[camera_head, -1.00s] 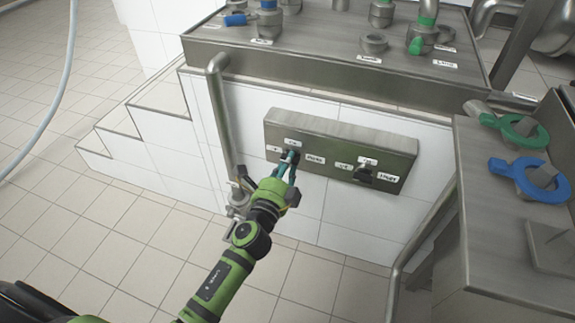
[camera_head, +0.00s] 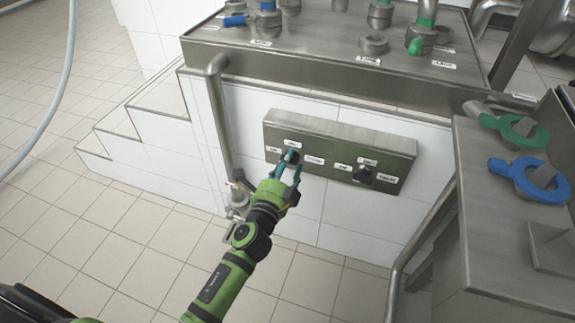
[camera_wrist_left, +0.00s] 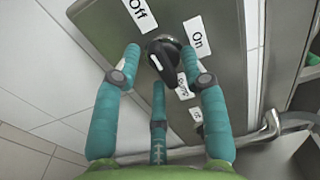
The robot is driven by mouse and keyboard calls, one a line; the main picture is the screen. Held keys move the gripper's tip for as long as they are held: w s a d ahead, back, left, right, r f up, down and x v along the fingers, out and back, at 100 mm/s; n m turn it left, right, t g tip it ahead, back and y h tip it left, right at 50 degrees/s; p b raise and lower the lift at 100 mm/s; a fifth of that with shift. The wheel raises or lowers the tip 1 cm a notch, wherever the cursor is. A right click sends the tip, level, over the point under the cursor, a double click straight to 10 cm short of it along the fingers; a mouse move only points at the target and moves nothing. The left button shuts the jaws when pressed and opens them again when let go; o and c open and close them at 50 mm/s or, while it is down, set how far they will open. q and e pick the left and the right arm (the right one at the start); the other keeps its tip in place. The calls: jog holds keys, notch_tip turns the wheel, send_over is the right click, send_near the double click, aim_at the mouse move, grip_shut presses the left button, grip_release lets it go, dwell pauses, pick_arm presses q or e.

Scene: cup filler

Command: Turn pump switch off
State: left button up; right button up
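In the left wrist view, a black rotary switch (camera_wrist_left: 170,64) sits on a grey metal panel between an "Off" label (camera_wrist_left: 138,14) and an "On" label (camera_wrist_left: 197,38). Small labels below it are hard to read. My left gripper (camera_wrist_left: 160,56), with three teal fingers, is open, its fingers spread around the switch. The left finger stands clear of it; the right fingertip is close, and I cannot tell if it touches. In the head view my left gripper (camera_head: 290,162) is at the left switch of the panel (camera_head: 340,134), partly hiding it. My right gripper is out of view.
A second black switch (camera_head: 362,174) is on the panel's right half. A vertical pipe (camera_head: 219,115) stands left of the panel. A metal table with blue (camera_head: 530,180) and green (camera_head: 515,130) handles is at the right. Tiled steps (camera_head: 130,140) are at the left.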

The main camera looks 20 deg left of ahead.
pick_arm(q)
jog(key=s, duration=1.2)
jog(key=shift+a, duration=0.2)
